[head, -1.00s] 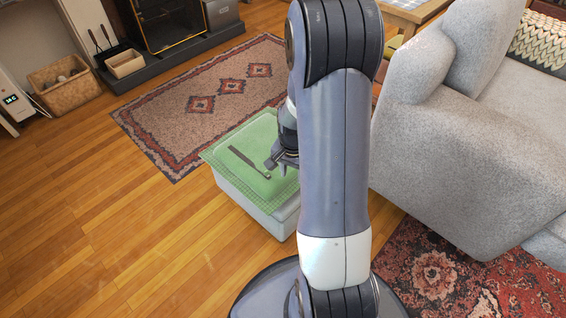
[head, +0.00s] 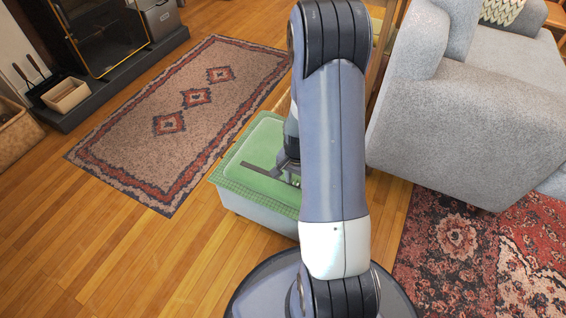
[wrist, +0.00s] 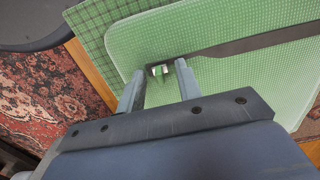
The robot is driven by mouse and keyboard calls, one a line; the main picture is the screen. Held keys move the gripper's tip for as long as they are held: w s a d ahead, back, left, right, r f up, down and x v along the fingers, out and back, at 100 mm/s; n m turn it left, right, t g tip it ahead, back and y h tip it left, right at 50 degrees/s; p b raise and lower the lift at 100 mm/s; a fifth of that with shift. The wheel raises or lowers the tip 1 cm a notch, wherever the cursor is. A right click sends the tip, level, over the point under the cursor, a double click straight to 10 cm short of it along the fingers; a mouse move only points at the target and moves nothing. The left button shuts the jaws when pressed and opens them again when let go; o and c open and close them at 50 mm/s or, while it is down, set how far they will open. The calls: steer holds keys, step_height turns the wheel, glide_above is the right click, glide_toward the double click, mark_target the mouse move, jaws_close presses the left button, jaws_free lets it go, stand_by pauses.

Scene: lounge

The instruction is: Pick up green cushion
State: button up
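A flat green pad-like piece (head: 262,150) with rounded corners lies on a green checked cloth (head: 228,180) over a low grey box (head: 262,217). I cannot tell whether this pad is the green cushion; no other green cushion shows. In the wrist view the pad (wrist: 215,35) fills the upper part. A long dark flat strip (wrist: 255,42) lies across it, its end with a small pale piece just beyond my fingertips. My gripper (wrist: 160,70) is open over the pad, its fingers apart. In the head view my arm partly hides the gripper and the box's right side.
A grey sofa (head: 465,115) stands close on the right, a patterned red rug (head: 455,245) in front of it. A beige rug (head: 180,120) lies beyond the box. Bare wooden floor (head: 110,235) is free at the left.

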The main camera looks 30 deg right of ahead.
jaws_close()
stand_by(1.2)
